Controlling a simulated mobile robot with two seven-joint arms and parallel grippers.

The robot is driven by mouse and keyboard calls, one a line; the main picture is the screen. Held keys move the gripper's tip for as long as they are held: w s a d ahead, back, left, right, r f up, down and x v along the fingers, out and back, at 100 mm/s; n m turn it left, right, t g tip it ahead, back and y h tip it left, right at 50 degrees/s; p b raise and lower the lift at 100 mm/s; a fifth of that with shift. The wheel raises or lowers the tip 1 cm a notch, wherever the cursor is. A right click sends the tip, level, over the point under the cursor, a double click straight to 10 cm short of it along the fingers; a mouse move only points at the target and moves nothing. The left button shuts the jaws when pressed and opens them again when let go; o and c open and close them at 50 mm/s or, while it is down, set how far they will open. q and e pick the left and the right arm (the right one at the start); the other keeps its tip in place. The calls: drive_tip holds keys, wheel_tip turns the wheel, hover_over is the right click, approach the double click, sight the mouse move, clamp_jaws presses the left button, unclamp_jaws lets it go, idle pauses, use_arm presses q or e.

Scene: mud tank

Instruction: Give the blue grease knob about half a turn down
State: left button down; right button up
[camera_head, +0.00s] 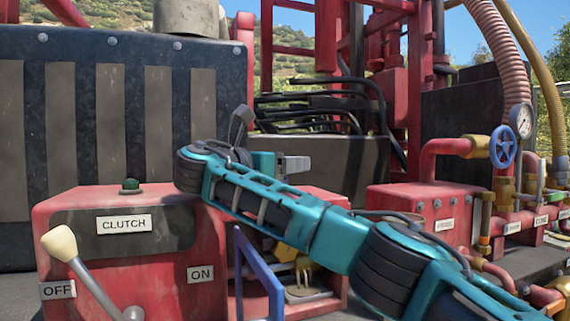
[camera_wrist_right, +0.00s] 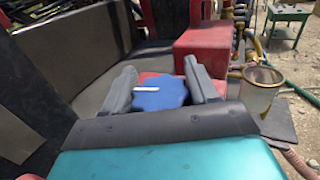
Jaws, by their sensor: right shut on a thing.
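The blue grease knob (camera_wrist_right: 160,96) shows in the right wrist view, a lobed blue disc with a short white mark on its upper left part. My right gripper (camera_wrist_right: 161,88) has one grey finger on each side of it and is shut on it. In the head view my teal right arm comes in from the lower right, and its gripper (camera_head: 292,164) points right above the red box. The knob is hidden there, behind my wrist and arm. My left gripper is not in view.
A red clutch box (camera_head: 150,240) with a lever (camera_head: 85,272) and a green button (camera_head: 131,184) stands at the left. A blue angled bar (camera_head: 256,272) stands under my arm. A blue valve wheel (camera_head: 502,146) and pipes are at the right.

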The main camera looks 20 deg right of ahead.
idle(0.4)
drive_tip(key=o, duration=1)
drive_tip(key=shift+c, duration=0.2)
